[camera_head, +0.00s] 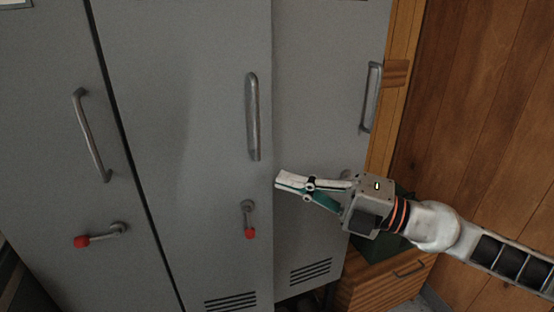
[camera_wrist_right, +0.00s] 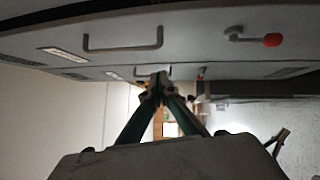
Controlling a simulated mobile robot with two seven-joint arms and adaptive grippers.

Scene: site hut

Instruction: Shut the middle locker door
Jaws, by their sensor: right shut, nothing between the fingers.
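The middle locker door (camera_head: 190,90) is grey, with an upright bar handle (camera_head: 252,115) near its right edge. Its red-tipped lever (camera_head: 249,220) hangs down below the handle. The door looks nearly flush; its right edge seems to stand slightly proud of the right door, but the size of any gap is unclear. My right gripper (camera_head: 278,183) is shut and empty, its fingertips close to that right edge, below handle height. Whether they touch the door is unclear. The shut fingertips also show in the wrist view (camera_wrist_right: 158,87). My left gripper is not in view.
The left locker door (camera_head: 45,180) has its lever (camera_head: 98,236) turned sideways. The right locker door (camera_head: 315,60) stands behind my gripper; its lever is mostly hidden. A wooden drawer unit (camera_head: 385,280) stands at lower right, beside a wood-panelled wall (camera_head: 480,100).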

